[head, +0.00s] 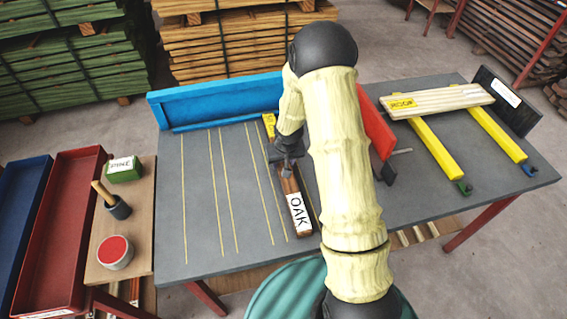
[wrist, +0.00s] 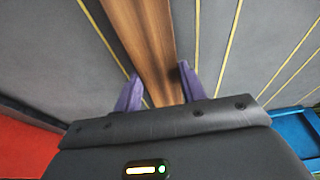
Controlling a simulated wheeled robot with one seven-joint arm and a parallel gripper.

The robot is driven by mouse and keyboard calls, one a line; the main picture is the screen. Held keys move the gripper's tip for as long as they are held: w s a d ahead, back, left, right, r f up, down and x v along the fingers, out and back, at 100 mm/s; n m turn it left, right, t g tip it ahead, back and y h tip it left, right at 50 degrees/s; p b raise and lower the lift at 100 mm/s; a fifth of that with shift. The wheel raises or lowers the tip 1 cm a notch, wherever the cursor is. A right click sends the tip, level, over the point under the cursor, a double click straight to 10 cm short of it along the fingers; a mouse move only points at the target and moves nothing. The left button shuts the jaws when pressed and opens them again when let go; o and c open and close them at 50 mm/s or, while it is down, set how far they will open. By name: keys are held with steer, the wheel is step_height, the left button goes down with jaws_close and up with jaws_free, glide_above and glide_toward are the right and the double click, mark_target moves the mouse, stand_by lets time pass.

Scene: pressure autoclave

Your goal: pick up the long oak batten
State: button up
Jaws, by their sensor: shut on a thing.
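The oak batten (head: 290,186) is a brown wooden strip with a white OAK label at its near end. It lies lengthwise over the grey table, along the yellow lines. My gripper (head: 286,163) is shut on it, behind the label. In the wrist view the batten (wrist: 145,35) runs between the two purple fingers of my gripper (wrist: 160,78), one on each side.
A blue fence (head: 215,103) stands along the table's back edge. Right of my arm are a red upright piece (head: 378,128), yellow bars (head: 436,148) and a pale plank (head: 437,101).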

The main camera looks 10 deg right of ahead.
step_height(320, 180, up, 10)
steer(key=shift+p, duration=0.3)
steer(key=shift+f, duration=0.1)
stand_by(0.4)
steer(key=s+f+p, duration=0.1)
steer(key=f, duration=0.1)
steer(key=s+f, duration=0.2)
steer(key=f, duration=0.1)
steer(key=s+f+p, duration=0.1)
steer(key=s+f, duration=0.1)
steer(key=shift+a+f+p, duration=0.15)
steer(key=shift+f+p, duration=0.15)
steer(key=shift+f, duration=0.1)
steer(key=shift+s+f, duration=0.35)
steer(key=shift+w, duration=0.1)
